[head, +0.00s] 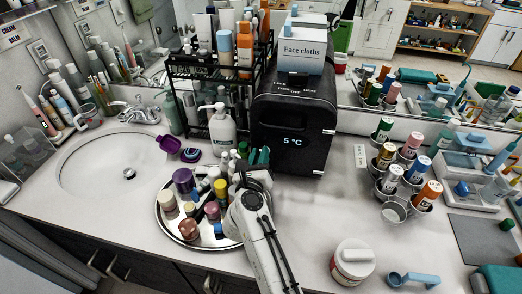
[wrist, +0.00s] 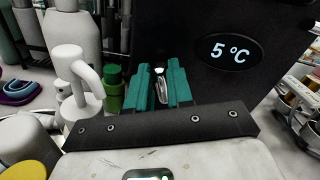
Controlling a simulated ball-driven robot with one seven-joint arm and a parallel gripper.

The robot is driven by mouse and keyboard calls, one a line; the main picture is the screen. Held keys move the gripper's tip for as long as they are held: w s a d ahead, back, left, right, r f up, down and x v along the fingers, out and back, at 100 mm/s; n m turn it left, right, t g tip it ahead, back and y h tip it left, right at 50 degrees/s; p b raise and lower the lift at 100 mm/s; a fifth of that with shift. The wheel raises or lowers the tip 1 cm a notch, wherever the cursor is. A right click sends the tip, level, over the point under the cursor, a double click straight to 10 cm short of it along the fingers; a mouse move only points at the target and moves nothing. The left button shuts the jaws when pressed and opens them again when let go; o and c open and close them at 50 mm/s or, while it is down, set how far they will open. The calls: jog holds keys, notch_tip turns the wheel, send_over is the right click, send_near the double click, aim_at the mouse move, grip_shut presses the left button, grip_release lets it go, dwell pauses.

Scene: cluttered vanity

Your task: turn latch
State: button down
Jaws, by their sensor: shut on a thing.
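A black cooler box (head: 292,148) with a lit "5 °C" display stands in the middle of the counter; its dark front also fills the upper right of the wrist view (wrist: 185,40). My gripper (head: 260,156) is at the cooler's lower left front. In the wrist view its two teal fingers (wrist: 161,78) stand on either side of a small shiny metal latch (wrist: 162,90) and are shut on it. The latch points roughly up and down there, with a round bright end at the top. In the head view I cannot make out the latch behind the fingers.
A round tray (head: 166,222) of bottles and jars lies left of my arm, with a white pump bottle (head: 221,128) behind it. A black rack (head: 190,72) stands left of the cooler. A can holder (head: 393,212) and a white jar (head: 352,262) stand to the right.

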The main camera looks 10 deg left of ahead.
jog(key=c, duration=1)
grip_release()
jog(key=shift+f, duration=0.1)
